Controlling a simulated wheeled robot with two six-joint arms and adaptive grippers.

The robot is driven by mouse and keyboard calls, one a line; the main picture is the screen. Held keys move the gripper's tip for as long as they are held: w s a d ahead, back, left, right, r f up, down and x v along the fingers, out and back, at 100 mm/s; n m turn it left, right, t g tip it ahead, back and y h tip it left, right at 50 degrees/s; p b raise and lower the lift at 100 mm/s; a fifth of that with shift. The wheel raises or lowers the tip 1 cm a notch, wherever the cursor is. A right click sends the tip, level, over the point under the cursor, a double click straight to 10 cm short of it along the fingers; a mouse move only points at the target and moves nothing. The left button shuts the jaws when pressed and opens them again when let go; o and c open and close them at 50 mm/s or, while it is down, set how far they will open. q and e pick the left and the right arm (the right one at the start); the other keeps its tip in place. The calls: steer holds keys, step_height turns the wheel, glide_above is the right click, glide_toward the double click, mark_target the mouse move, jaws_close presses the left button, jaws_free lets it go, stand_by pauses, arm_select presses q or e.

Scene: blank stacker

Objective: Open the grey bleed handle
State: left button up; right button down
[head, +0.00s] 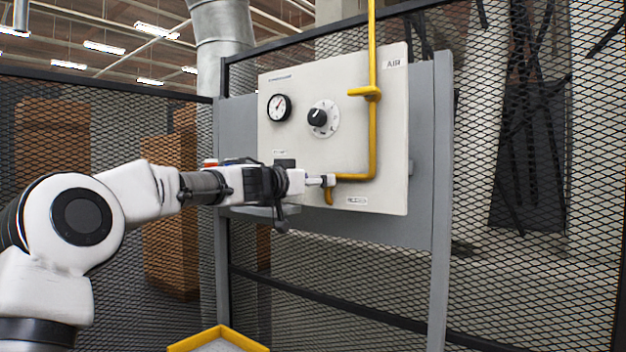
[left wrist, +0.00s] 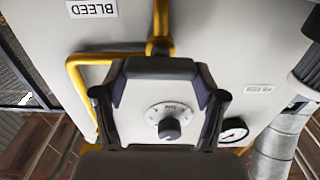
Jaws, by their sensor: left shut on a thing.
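My left gripper (head: 326,181) reaches the panel from the left. Its fingers are closed at the lower end of the yellow pipe (head: 372,130), where the bleed fitting (head: 329,196) sits. It is shut on the bleed handle; the grey handle itself is mostly hidden by the fingers. In the left wrist view, the gripper (left wrist: 160,68) covers the middle, with the yellow fitting (left wrist: 160,44) just beyond its tips. The BLEED label (left wrist: 92,8) is at the upper left there, upside down. My right gripper is in neither view.
The white panel (head: 285,155) carries a round gauge (head: 280,107) and a black dial knob (head: 317,117) above the gripper. A grey post (head: 440,200) stands at its right. Mesh fencing (head: 350,275) is behind. A yellow-edged item (head: 220,333) is at the bottom.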

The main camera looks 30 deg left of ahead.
arm_select(q)
steer(key=shift+w+f+m, duration=0.1)
steer(key=shift+f+m, duration=0.15)
steer(key=shift+m, duration=0.15)
steer(key=m+p, duration=0.1)
steer(key=m, duration=0.1)
steer(key=shift+d+m, duration=0.15)
steer(key=shift+m, duration=0.25)
steer(key=m+p, duration=0.1)
steer(key=m, duration=0.3)
steer(key=shift+d+m, duration=0.1)
steer(key=shift+m, duration=0.2)
steer(key=m, duration=0.8)
steer(key=shift+w+m, duration=0.15)
steer(key=shift+m, duration=0.55)
